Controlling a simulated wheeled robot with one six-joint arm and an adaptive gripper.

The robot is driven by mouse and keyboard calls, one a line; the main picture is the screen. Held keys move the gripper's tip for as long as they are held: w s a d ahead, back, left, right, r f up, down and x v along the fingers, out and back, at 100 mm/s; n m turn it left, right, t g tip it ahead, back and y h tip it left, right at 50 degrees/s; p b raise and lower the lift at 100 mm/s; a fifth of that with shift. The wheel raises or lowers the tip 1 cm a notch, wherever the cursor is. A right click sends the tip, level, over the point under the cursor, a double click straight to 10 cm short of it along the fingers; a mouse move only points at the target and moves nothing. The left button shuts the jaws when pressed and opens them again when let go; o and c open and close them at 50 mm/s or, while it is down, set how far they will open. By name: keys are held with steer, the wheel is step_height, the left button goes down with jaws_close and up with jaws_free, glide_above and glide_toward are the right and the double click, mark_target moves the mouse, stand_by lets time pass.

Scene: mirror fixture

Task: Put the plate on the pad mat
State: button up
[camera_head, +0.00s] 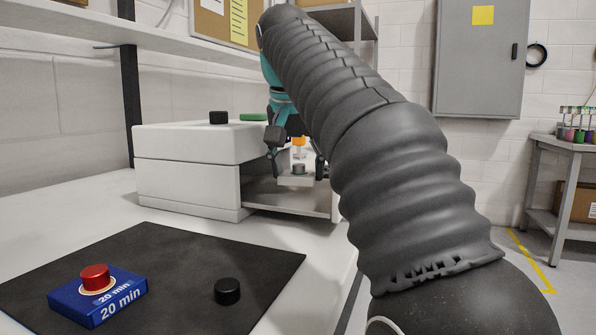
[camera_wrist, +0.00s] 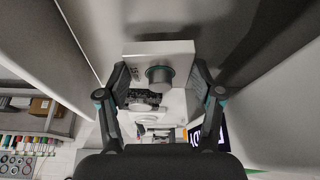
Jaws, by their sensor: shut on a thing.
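The plate (camera_head: 296,182) is a small white piece with a dark grey round knob on it. My gripper (camera_head: 297,168) is shut on it, one finger at each side, in front of the open recess of the white fixture. In the wrist view the plate (camera_wrist: 135,60) spans between the two fingers of my gripper (camera_wrist: 160,76), its grey knob in the middle. The dark flat mat (camera_head: 160,265), which looks like the pad mat, lies on the white bench at the lower left, well apart from my gripper.
On the mat are a blue "20 min" block (camera_head: 98,297) with a red knob (camera_head: 95,277) and a black knob (camera_head: 227,291). The white fixture (camera_head: 185,180) carries a black knob (camera_head: 219,117) and a green piece (camera_head: 253,117) on top. The mat's middle is clear.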

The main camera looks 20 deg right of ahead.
step_height(320, 180, up, 3)
steer(key=shift+r+p, duration=0.15)
steer(key=shift+p, duration=0.65)
steer(key=s+d+r+p, duration=0.2)
steer(key=d+r, duration=0.4)
steer(key=d, duration=0.5)
steer(key=shift+s+d+r+p, duration=0.2)
steer(key=shift+s+p, duration=0.2)
steer(key=shift+p, duration=0.4)
